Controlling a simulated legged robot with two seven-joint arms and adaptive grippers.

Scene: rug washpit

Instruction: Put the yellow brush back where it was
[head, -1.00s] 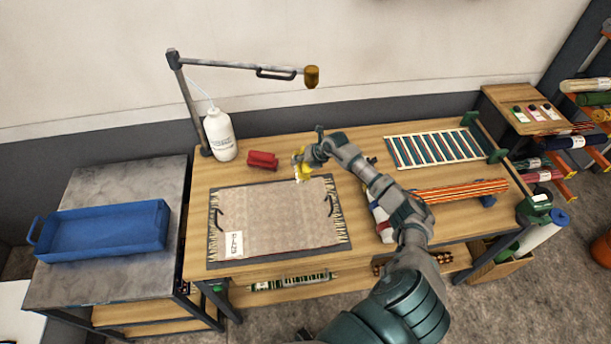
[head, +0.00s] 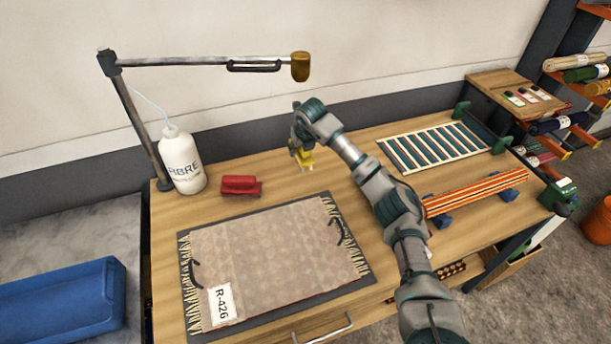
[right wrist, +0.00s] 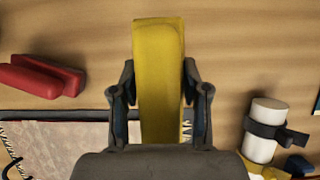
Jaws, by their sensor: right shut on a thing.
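The yellow brush (head: 306,160) is in my right gripper (head: 300,148), beyond the rug's far right corner in the head view. In the right wrist view the brush's yellow back (right wrist: 158,75) stands between the two fingers (right wrist: 158,105), which are shut on it from both sides. Its pale bristles point down in the head view. I cannot tell whether they touch the table (head: 280,190). A red brush (head: 241,186) lies on the table to the left of the yellow one. My left gripper is not in view.
The fringed rug (head: 270,255) lies on a dark mat in front. A white bottle (head: 184,163) and a lamp-like arm (head: 200,62) stand at left. A striped rack (head: 440,148) and orange-striped rolls (head: 475,192) are at right. A white cylinder (right wrist: 268,118) shows in the wrist view.

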